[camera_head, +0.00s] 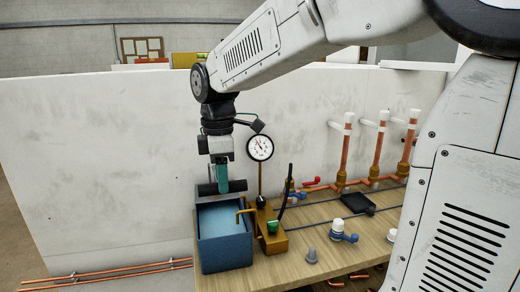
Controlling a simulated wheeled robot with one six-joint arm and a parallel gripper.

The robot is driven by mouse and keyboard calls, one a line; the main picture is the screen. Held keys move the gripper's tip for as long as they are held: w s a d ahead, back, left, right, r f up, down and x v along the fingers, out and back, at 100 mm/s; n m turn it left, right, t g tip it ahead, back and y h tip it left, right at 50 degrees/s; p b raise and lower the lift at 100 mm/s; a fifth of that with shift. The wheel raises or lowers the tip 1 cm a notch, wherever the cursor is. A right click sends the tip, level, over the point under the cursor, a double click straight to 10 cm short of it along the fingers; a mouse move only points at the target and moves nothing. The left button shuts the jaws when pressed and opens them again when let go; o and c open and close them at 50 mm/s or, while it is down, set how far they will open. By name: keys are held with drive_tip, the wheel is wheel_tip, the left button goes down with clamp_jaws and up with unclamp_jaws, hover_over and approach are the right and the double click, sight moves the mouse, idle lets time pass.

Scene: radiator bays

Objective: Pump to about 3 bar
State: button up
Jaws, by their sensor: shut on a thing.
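The test pump has a blue open tank (222,252) with light blue water in it, standing at the left end of the wooden bench. A brass-coloured block (272,241) with a green knob (273,227) sits at its right side. A round white pressure gauge (260,148) stands above on a thin stem; its reading is too small to tell. My gripper (221,186) points down over the back of the tank, its teal fingers shut on a dark horizontal bar (237,186), which looks like the pump handle. The fingertips partly hide the bar.
Copper pipes with white tops (345,150) rise along the bench back. A blue-handled valve (340,233), a grey cap (311,255) and a black flat box (357,203) are on the bench (325,212). A pale wall panel (90,160) stands behind.

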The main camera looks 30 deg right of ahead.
drive_tip(key=shift+s+a+f+t+h, duration=0.15)
drive_tip(key=shift+s+f+t, duration=0.15)
drive_tip(key=shift+f, duration=0.65)
drive_tip(key=shift+s+f+t+h, duration=0.15)
drive_tip(key=shift+f+t, duration=0.3)
drive_tip(key=shift+f, duration=0.5)
drive_tip(key=shift+s+a+f+t+h, duration=0.1)
drive_tip(key=shift+s+f+t, duration=0.2)
drive_tip(key=shift+f, duration=0.9)
drive_tip(key=shift+o, duration=0.3)
drive_tip(key=shift+g+y, duration=0.3)
drive_tip(key=shift+g, duration=0.45)
drive_tip(key=r, duration=0.1)
drive_tip(key=w+r, duration=0.1)
drive_tip(key=r, duration=0.3)
drive_tip(key=shift+w+d+r, duration=0.15)
drive_tip(key=shift+w+d, duration=0.15)
drive_tip(key=shift+w, duration=0.05)
drive_tip(key=shift+w+r, duration=0.1)
drive_tip(key=shift+r, duration=0.5)
drive_tip(key=shift+c, duration=0.3)
drive_tip(key=o, duration=0.6)
drive_tip(key=shift+f+g, duration=0.1)
drive_tip(key=shift+g, duration=0.2)
